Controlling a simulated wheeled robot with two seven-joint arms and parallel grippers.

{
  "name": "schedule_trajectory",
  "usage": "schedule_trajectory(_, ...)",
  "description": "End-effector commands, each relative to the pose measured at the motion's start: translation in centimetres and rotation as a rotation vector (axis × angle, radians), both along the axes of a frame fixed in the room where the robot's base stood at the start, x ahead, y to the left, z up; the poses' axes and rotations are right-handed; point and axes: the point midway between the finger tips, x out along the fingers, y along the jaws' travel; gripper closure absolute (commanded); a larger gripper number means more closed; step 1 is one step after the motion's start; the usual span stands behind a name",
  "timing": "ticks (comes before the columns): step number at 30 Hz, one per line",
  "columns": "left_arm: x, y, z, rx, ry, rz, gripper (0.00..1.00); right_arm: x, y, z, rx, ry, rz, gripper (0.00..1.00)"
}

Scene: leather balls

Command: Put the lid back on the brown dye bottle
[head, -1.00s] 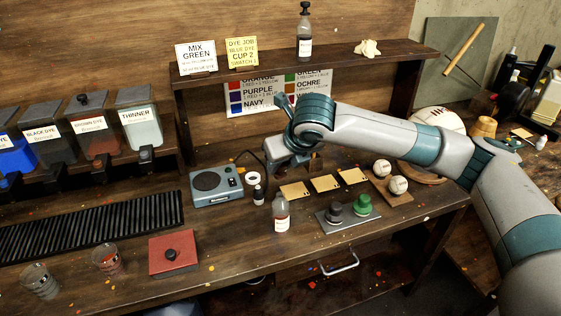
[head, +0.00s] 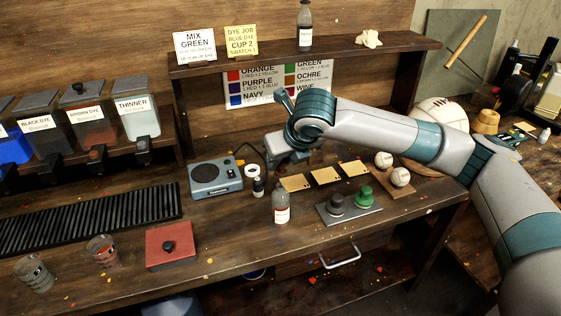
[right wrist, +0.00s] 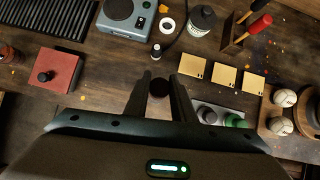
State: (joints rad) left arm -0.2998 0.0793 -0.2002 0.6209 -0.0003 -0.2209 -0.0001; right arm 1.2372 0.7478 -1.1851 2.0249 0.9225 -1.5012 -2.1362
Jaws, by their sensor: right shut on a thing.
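A clear bottle with a white label (head: 281,214) stands upright near the middle of the bench; its label is too small to read. My right gripper (right wrist: 160,80) points down over the bench, shut on a small round black lid (right wrist: 158,88). In the head view my right wrist is just behind and above the bottle, and the fingertips are hard to make out. In the right wrist view the lid and fingers hide what is directly below. I cannot tell whether lid and bottle touch. My left gripper is out of view.
A small dark bottle (head: 258,187) and a blue-grey device (head: 216,179) stand left of the bottle. Cards (head: 326,176) and a tray with dark and green knobs (head: 349,213) lie to the right. A red box (head: 171,250) is front left. A brown dye bin (head: 93,124) stands at the back left.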

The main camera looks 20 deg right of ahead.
Motion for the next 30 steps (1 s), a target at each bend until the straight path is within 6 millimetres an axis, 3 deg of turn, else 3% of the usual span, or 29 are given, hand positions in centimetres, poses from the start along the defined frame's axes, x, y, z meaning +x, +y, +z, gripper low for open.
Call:
schedule_trajectory(8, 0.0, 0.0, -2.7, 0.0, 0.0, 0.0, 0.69, 0.0, 0.0, -2.2, 0.0, -0.001, 0.0, 0.98)
schedule_trajectory(18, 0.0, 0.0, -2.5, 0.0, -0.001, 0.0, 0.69, 0.0, 0.0, -3.8, 0.0, 0.0, -0.001, 0.98)
schedule_trajectory(30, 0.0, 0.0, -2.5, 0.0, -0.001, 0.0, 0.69, 0.0, 0.0, -4.0, 0.0, -0.001, -0.001, 0.98)
